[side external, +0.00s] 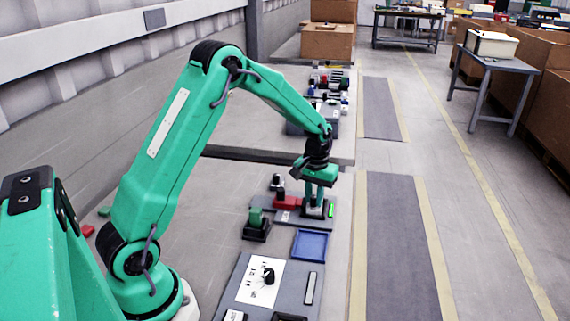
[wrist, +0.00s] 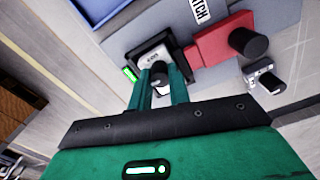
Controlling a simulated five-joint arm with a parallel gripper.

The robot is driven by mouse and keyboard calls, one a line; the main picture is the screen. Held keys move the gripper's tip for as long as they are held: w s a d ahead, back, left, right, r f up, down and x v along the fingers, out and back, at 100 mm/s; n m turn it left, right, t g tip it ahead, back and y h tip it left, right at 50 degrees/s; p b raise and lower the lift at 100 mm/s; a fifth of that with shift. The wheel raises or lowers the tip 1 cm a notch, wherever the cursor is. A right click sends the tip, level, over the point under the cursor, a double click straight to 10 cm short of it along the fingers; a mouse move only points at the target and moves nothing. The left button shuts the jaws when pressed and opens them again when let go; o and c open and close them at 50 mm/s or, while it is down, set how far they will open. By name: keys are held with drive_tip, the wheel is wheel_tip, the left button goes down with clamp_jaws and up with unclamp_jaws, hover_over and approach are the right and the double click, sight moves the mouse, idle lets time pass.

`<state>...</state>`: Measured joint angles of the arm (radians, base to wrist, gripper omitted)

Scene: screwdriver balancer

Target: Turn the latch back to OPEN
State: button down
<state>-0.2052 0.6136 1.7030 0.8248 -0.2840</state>
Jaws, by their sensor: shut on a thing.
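My gripper (side external: 314,208) points down at the latch station on the grey bench panel. In the wrist view its two green fingers (wrist: 164,82) are shut around the latch's small knob (wrist: 160,88), whose top shows pale between them. The knob rises from a dark-framed latch plate (wrist: 153,55) with a pale face; its small lettering is too blurred to read surely. A white label (wrist: 202,10) ending in "TCH" lies beyond it. A green light (wrist: 130,74) glows beside the plate, and this light also shows in the side view (side external: 331,211).
A red block (wrist: 222,40) with a black knob (wrist: 250,42) sits right beside the latch plate. A small grey bracket with a black cylinder (wrist: 271,82) is further right. A blue tray (side external: 310,244), a black-and-green holder (side external: 257,226) and a white dial card (side external: 250,291) lie nearer.

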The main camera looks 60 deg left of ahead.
sight(314, 196)
drive_tip(key=c, duration=1.3)
unclamp_jaws()
drive_tip(key=shift+r, duration=0.1)
drive_tip(key=shift+r, duration=3.8)
